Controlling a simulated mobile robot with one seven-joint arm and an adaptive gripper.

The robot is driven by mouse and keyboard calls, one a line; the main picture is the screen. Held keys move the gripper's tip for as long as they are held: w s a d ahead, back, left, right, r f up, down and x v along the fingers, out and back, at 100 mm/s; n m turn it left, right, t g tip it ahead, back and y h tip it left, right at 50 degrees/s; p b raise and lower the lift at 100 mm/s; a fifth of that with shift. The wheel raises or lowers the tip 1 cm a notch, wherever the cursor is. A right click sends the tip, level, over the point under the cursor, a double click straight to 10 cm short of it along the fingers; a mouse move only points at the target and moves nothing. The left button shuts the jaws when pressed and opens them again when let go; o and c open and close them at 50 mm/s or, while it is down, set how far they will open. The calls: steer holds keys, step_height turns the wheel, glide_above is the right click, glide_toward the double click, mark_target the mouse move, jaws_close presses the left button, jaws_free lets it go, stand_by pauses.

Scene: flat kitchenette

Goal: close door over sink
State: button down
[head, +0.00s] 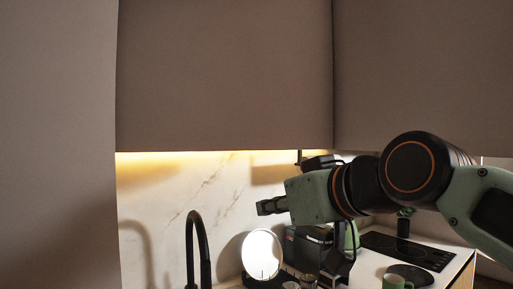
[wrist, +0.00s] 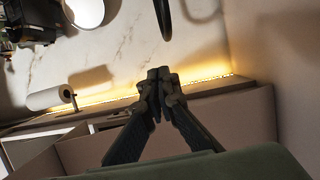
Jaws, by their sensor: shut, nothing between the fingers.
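The brown cabinet door over the sink (head: 225,75) fills the upper middle of the head view. It looks flat and flush with its neighbour, with no gap visible. The black faucet (head: 197,250) rises below it; the sink basin is out of view. My gripper (head: 260,208) is below the door's lower edge, right of the faucet, pointing left, apart from the door. Its fingers are together and empty, also in the wrist view (wrist: 158,75). The wrist view looks upside down, with cabinet fronts (wrist: 225,120) behind the fingers; I cannot tell which front is the door.
Another upper cabinet (head: 425,75) is at right and a tall panel (head: 55,145) at left. A paper roll (wrist: 48,97) shows in the wrist view.

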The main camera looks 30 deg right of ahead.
steer(key=s+d+r+m+t+h, duration=0.1)
steer(key=s+d+r+t+h, duration=0.15)
steer(key=d+r, duration=0.65)
steer(key=m, duration=0.1)
glide_toward(315, 144)
steer(key=shift+t+h, duration=0.45)
steer(key=w+p, duration=0.1)
steer(key=w, duration=0.1)
steer(key=w+p, duration=0.1)
steer(key=w, duration=0.1)
steer(key=w+d+f+p, duration=0.1)
steer(key=w, duration=0.1)
steer(key=shift+w, duration=0.35)
